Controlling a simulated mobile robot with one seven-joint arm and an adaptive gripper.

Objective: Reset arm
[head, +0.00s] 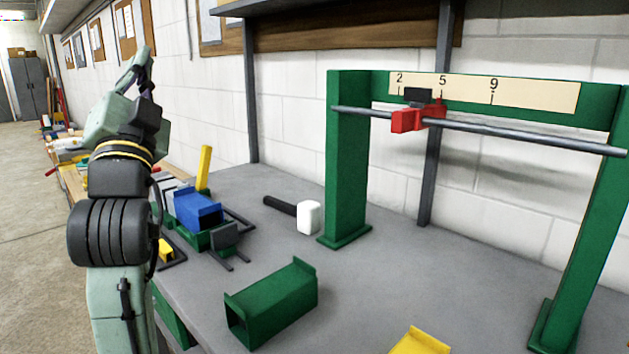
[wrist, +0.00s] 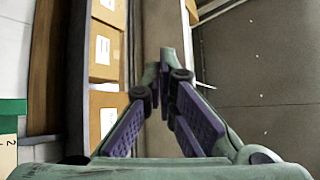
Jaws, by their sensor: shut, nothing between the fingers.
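My arm stands upright at the left of the head view, over the left end of the grey workbench (head: 340,290). My gripper (head: 143,52) is at its top, pointing up and away from the bench. In the wrist view, my gripper (wrist: 160,58) shows its two fingers meeting at the tips, with nothing between them.
A green frame (head: 347,160) carries a rod with a red slider (head: 408,119) below a numbered scale (head: 530,92). A green duct piece (head: 272,305), white-headed mallet (head: 308,217), blue block (head: 197,210) and yellow piece (head: 420,343) are on the bench. Cardboard boxes (wrist: 105,50) show in the wrist view.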

